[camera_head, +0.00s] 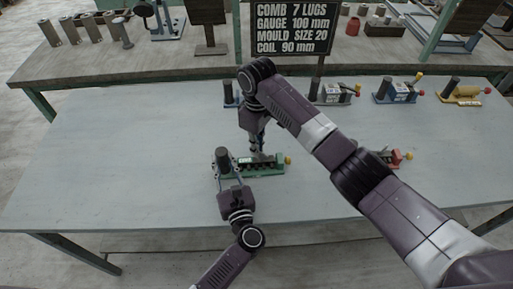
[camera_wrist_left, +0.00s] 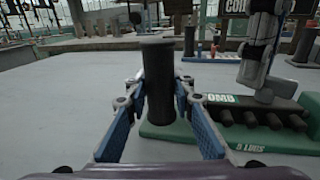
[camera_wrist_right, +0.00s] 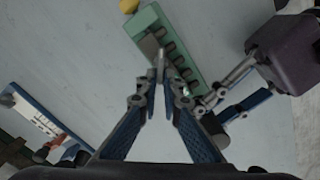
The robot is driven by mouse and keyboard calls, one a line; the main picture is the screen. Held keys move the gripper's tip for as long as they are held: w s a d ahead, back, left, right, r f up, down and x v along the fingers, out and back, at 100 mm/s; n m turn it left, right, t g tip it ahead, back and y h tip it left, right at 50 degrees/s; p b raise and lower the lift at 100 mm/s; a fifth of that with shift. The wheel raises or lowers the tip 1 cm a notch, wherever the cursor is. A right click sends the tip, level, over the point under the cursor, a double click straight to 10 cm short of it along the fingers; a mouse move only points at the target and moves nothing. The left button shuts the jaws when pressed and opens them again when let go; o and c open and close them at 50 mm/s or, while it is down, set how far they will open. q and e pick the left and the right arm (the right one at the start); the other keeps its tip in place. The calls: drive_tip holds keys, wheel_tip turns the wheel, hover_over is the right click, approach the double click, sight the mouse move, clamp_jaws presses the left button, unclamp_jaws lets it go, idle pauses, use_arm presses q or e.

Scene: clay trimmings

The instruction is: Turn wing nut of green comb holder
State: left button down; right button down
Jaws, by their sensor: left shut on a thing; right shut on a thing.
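The green comb holder (camera_head: 274,170) lies near the middle of the table, with a dark upright cylinder (camera_wrist_left: 159,85) at its left end and a dark toothed comb along it. The left wrist view shows the words COMB and 5 LUGS on it. My left gripper (camera_head: 226,178) is shut on the dark cylinder, its blue fingers on either side. My right gripper (camera_wrist_right: 158,78) reaches down from above, its fingertips together on a small grey piece at the comb, likely the wing nut; the fingers largely hide it. A yellow knob (camera_head: 288,160) shows at the holder's right end.
A blue holder (camera_head: 396,91) and a yellow holder (camera_head: 463,95) stand at the back right; another holder (camera_head: 337,94) is beside them. A red holder (camera_head: 396,158) is partly behind my right arm. A sign (camera_head: 293,28) reads COMB 7 LUGS. The table's left side is clear.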

drive_tip(key=m, duration=0.3)
drive_tip(key=shift+w+d+m, duration=0.15)
drive_tip(key=shift+w+m, duration=0.1)
drive_tip(key=shift+m, duration=0.05)
drive_tip(key=shift+w+d+r+m, duration=0.1)
drive_tip(key=shift+d+m, duration=0.05)
drive_tip(key=shift+m, duration=0.75)
drive_tip(key=shift+w+d+m, duration=0.1)
drive_tip(key=shift+d+m, duration=0.05)
drive_tip(key=shift+m, duration=0.75)
drive_tip(key=c, duration=2.1)
unclamp_jaws()
drive_tip(key=shift+s, duration=0.1)
wheel_tip(320, 180, up, 12)
